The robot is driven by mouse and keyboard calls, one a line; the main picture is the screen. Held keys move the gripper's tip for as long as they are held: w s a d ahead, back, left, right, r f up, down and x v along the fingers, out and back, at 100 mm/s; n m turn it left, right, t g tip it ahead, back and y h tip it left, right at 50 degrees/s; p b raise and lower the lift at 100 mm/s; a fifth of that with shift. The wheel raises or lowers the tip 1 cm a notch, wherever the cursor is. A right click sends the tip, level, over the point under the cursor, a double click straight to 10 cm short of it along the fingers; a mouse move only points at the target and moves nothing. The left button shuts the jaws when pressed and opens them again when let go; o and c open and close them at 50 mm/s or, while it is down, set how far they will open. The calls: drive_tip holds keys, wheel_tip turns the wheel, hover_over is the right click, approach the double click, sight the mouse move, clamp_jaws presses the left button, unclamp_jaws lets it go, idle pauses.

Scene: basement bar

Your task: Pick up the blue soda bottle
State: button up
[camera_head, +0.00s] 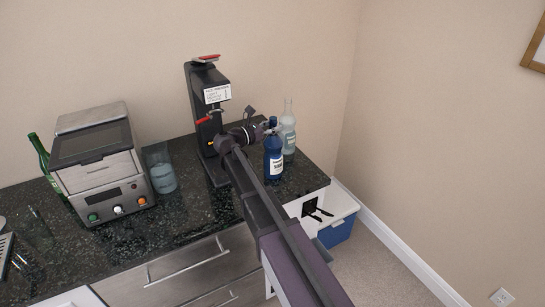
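The blue soda bottle (273,160), dark blue with a white label, is upright near the right end of the black stone counter (190,211). My arm reaches in from the lower front, and my gripper (270,128) is at the bottle's neck, at its left side in the picture. The fingers are small and partly overlap the neck, so I cannot tell whether they are closed on it or only beside it. The bottle's base appears to be at the counter surface.
A clear bottle (289,132) stands close behind and right of the blue one. A tall black bottle-corking stand (206,95) is left of my gripper. A steel appliance (98,170), a glass jar (163,178) and a green bottle (39,152) are farther left. A blue-and-white cooler (338,230) is below.

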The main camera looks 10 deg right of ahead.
sight(273, 118)
clamp_jaws()
drive_tip(key=shift+r, duration=0.15)
drive_tip(key=shift+r+p, duration=1.65)
drive_tip(key=shift+p, duration=0.15)
drive_tip(key=s+a+r+p, duration=0.1)
drive_tip(key=s+a, duration=0.2)
drive_tip(key=s, duration=1.2)
drive_tip(key=shift+s+r, duration=0.25)
drive_tip(key=shift+s, duration=0.1)
